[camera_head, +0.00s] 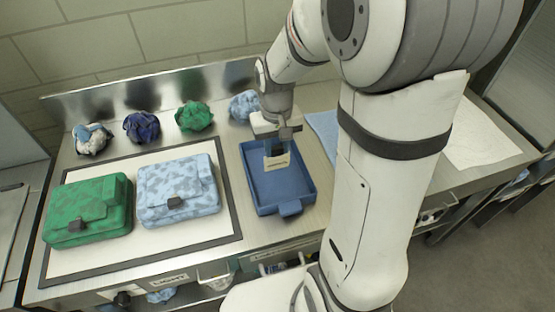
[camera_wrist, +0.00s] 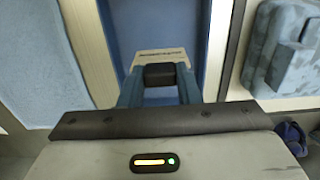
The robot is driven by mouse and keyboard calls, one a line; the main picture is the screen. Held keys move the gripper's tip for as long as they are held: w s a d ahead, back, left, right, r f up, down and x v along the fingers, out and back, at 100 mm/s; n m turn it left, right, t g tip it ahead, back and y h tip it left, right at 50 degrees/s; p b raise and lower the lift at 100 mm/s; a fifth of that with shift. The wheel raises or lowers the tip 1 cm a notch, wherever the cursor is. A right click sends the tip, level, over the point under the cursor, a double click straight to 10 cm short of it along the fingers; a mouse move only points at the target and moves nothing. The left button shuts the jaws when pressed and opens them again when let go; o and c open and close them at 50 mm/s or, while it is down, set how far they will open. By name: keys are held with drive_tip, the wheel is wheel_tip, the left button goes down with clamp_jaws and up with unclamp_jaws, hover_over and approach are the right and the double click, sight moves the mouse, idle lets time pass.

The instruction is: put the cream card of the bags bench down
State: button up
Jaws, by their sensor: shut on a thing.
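The cream card (camera_head: 277,161) is a small pale card with a line of dark print. My gripper (camera_head: 277,150) is shut on it and holds it over the blue tray (camera_head: 258,196), toward its far end. In the wrist view the card (camera_wrist: 160,55) shows beyond the dark pad between my fingers (camera_wrist: 160,76), with the blue tray floor (camera_wrist: 190,20) behind it. I cannot tell whether the card's lower edge touches the tray floor. The tray holds nothing else that I can see.
Left of the tray, a green bag (camera_head: 88,211) and a light blue camouflage bag (camera_head: 178,189) lie on a dark-bordered white mat (camera_head: 130,262). Several crumpled cloth bundles, including a green one (camera_head: 194,116), stand along the back. A blue cloth (camera_head: 323,130) lies right of the tray.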

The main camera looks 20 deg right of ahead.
sight(278, 162)
wheel_tip(278, 162, down, 2)
drive_tip(key=shift+w+d+f, duration=0.15)
drive_tip(key=shift+f, duration=1.95)
drive_tip(key=shift+f, duration=0.15)
drive_tip(key=o, duration=1)
wheel_tip(278, 162, up, 12)
drive_tip(key=s+r+t, duration=0.1)
drive_tip(key=s, duration=0.3)
drive_tip(key=s+r+t, duration=0.1)
drive_tip(key=s+r, duration=0.1)
drive_tip(key=s, duration=0.2)
drive_tip(key=s+r+t, duration=0.1)
drive_tip(key=s+r, duration=0.1)
drive_tip(key=s, duration=0.3)
drive_tip(key=shift+s+d, duration=0.1)
drive_tip(key=shift+d, duration=0.05)
